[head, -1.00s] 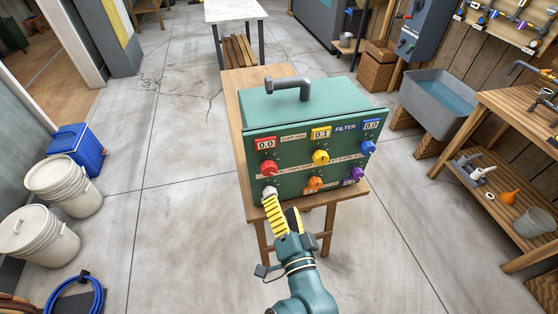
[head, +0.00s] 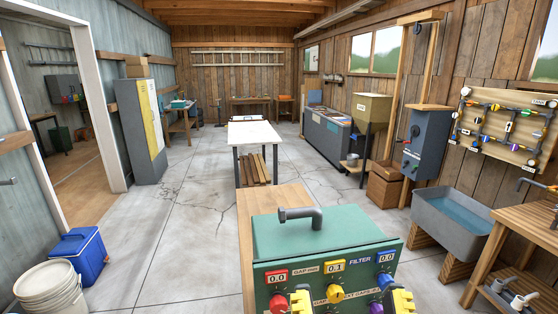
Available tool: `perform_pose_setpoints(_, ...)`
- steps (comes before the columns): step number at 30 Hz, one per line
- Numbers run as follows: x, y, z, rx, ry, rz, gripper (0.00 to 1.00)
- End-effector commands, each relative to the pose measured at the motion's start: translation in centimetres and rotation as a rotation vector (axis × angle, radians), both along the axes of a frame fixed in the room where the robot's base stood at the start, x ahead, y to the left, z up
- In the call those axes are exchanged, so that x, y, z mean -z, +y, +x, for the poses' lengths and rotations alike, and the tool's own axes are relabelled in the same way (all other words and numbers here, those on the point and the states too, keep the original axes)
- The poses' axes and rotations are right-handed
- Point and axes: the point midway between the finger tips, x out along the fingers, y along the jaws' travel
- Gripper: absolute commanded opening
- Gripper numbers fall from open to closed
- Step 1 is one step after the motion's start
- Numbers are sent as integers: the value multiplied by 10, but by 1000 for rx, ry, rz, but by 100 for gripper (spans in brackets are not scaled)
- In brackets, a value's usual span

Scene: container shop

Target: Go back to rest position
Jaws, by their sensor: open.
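My gripper (head: 352,301) is at the bottom edge of the head view, its two yellow fingers spread apart with nothing seen between them. It is in front of the lower part of a green control box (head: 330,237). The box has a grey bent pipe handle (head: 301,214) on top. Its front shows displays reading 0.0, 0.1 and 0.0, with a red knob (head: 279,302), a yellow knob (head: 334,294) and a blue knob (head: 385,281). A purple knob (head: 376,308) shows partly. The lower panel is cut off by the frame and hidden by the fingers.
The box stands on a wooden table (head: 262,198). A white-topped table (head: 254,133) is behind it. A grey sink (head: 450,215) and a wooden bench (head: 507,232) stand at the right. A blue cooler (head: 78,255) and white bucket (head: 48,287) stand at the left. Floor between is clear.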

Motion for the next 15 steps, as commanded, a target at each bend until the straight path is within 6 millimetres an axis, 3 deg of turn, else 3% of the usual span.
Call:
perform_pose_setpoints(1,-37,0,-2,-1,-12,2,73)
perform_pose_setpoints(8,-111,0,-1,-4,-13,9,73)
perform_pose_setpoints(15,-217,0,-1,-7,-13,14,73)
